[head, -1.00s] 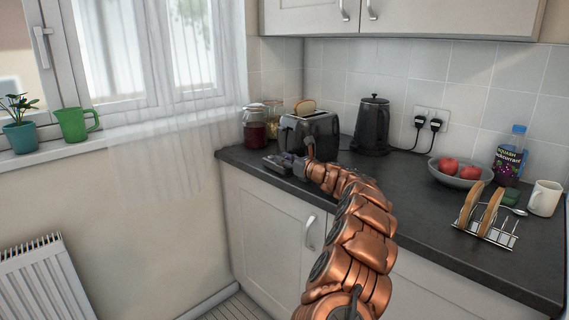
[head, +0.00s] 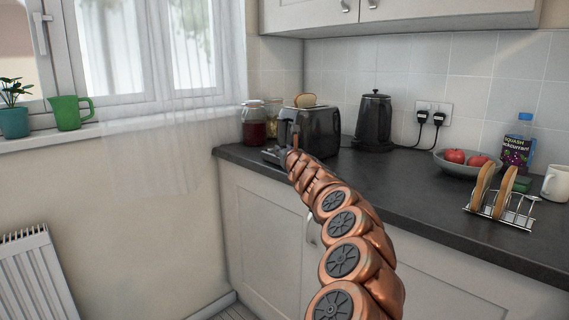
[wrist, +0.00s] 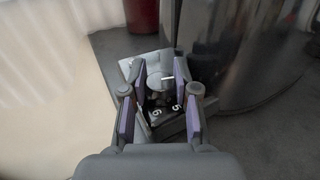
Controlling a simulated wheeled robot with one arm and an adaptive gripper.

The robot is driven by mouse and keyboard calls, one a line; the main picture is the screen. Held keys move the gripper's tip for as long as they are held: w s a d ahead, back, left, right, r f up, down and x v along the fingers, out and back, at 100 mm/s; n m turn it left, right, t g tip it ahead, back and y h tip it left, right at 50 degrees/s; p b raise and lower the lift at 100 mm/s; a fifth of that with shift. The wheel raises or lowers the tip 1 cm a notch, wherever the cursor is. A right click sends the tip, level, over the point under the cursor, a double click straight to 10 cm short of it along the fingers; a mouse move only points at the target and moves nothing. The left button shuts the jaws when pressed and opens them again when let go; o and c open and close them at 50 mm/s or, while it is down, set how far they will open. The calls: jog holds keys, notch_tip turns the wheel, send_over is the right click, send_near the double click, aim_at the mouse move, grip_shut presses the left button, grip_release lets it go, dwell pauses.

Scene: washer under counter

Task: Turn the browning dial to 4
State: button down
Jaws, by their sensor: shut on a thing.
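The dark metal toaster (head: 322,132) stands in the counter's back left corner, with a slice of bread (head: 305,100) showing on top. In the wrist view its shiny side (wrist: 245,45) fills the upper right. My gripper (head: 272,154) is low at the toaster's left end, partly hidden by my arm. In the wrist view, my gripper's purple-padded fingers (wrist: 160,78) are closed around the small grey browning dial (wrist: 157,84). A white mark shows near the dial's upper right. The numbers 5 and 6 (wrist: 166,109) show below it; other numbers are hidden.
A black kettle (head: 374,122) stands to the toaster's right. A fruit bowl (head: 462,168) and a toast rack (head: 503,210) are farther right. The front middle of the counter (head: 390,182) is clear.

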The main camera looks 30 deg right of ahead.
jog(key=shift+w+a+f+m+g+h+b, duration=0.15)
jog(key=shift+m+g+h+b, duration=0.35)
jog(key=shift+h+b, duration=0.6)
jog(key=shift+r+m+h+b, duration=0.25)
jog(key=shift+m+h+b, duration=0.3)
jog(key=shift+b, duration=0.4)
jog(key=c, duration=1.1)
grip_release()
jog(key=shift+d+g, duration=0.2)
jog(key=shift+g, duration=0.1)
jog(key=shift+a, duration=0.1)
